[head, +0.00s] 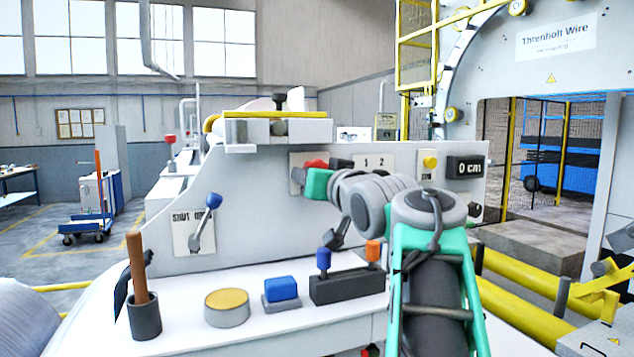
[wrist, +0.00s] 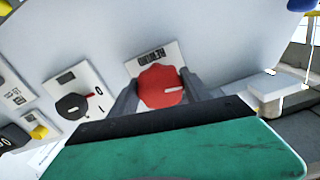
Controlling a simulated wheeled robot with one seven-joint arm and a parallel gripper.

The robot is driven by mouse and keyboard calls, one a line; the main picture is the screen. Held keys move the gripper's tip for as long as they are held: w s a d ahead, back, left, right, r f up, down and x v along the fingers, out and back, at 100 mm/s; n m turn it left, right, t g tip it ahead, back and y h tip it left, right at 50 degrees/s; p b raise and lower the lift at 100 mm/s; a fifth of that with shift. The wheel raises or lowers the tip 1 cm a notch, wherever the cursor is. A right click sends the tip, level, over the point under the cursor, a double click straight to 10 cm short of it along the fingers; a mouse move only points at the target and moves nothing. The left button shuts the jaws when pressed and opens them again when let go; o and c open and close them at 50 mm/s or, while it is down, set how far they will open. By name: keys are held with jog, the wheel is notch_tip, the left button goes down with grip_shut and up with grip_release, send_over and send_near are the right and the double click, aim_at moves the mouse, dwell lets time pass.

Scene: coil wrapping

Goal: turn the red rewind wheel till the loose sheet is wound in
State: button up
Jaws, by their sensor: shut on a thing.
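The red rewind wheel (wrist: 162,88) is on the pale machine panel, on a plate lettered with a partly readable word. In the head view only its upper part (head: 316,163) shows, above my gripper. My gripper (wrist: 163,95) is shut on the wheel, one dark finger on each side of its rim. My arm comes in from the lower right in the head view and hides part of the panel. A display (head: 469,168) at the panel's right reads "0 cm". I cannot make out a loose sheet in either view.
A blue-knobbed lever (head: 213,201) stands left of the wheel. A black rotary switch (wrist: 72,106) is beside it in the wrist view.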

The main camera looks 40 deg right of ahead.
jog(key=m, duration=0.4)
jog(key=shift+m, duration=0.3)
jog(key=m, duration=0.3)
jog(key=shift+a+r+m, duration=0.1)
jog(key=shift+m, duration=0.3)
jog(key=m+p, duration=0.1)
jog(key=m, duration=0.3)
jog(key=shift+m, duration=1.7)
jog(key=o, duration=1.3)
